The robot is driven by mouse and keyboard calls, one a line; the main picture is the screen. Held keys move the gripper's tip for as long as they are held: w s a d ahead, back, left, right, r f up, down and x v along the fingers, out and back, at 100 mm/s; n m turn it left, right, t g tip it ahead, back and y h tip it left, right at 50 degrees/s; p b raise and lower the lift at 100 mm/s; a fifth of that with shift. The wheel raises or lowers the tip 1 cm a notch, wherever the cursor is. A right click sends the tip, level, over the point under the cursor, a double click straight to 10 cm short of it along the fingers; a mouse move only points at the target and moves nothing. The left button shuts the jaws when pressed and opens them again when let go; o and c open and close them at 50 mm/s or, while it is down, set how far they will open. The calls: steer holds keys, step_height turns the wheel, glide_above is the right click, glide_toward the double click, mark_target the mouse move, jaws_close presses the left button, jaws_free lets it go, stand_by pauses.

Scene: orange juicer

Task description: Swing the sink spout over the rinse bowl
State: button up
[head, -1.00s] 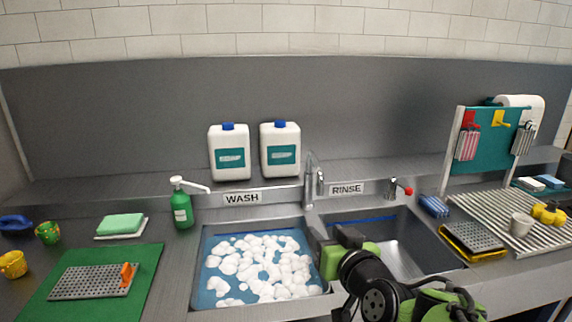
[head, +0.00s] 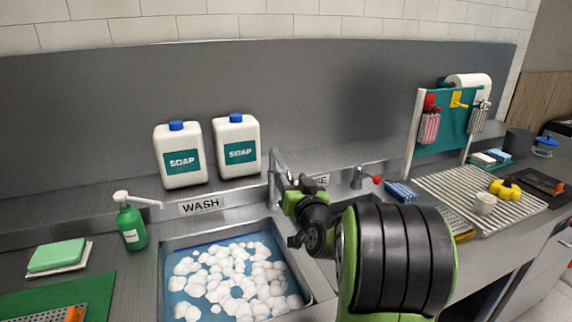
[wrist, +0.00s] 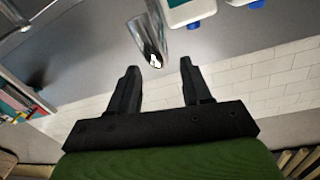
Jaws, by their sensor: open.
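The silver sink spout (head: 276,168) rises behind the divide between the wash and rinse bowls in the head view. In the wrist view the spout (wrist: 149,36) comes down from the top, its open end close to the gap between my fingertips. My gripper (wrist: 159,66) is open with a finger to each side of that end. I cannot tell whether either finger touches it. In the head view my arm hides most of the rinse bowl, the fingertips and part of the rinse label (head: 320,180).
The wash bowl (head: 168,272) holds blue water and white suds. Two soap jugs (head: 181,155) (head: 237,147) stand on the ledge behind. A green pump bottle (head: 131,226) is at the left. A red-tipped tap (head: 362,178) and a ribbed drainboard (head: 455,190) are at the right.

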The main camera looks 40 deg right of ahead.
mark_target(289, 174)
steer(key=x, duration=0.5)
steer(key=shift+w+d+p, duration=0.15)
steer(key=shift+w+p, duration=0.2)
steer(key=shift+p, duration=0.05)
jaws_close()
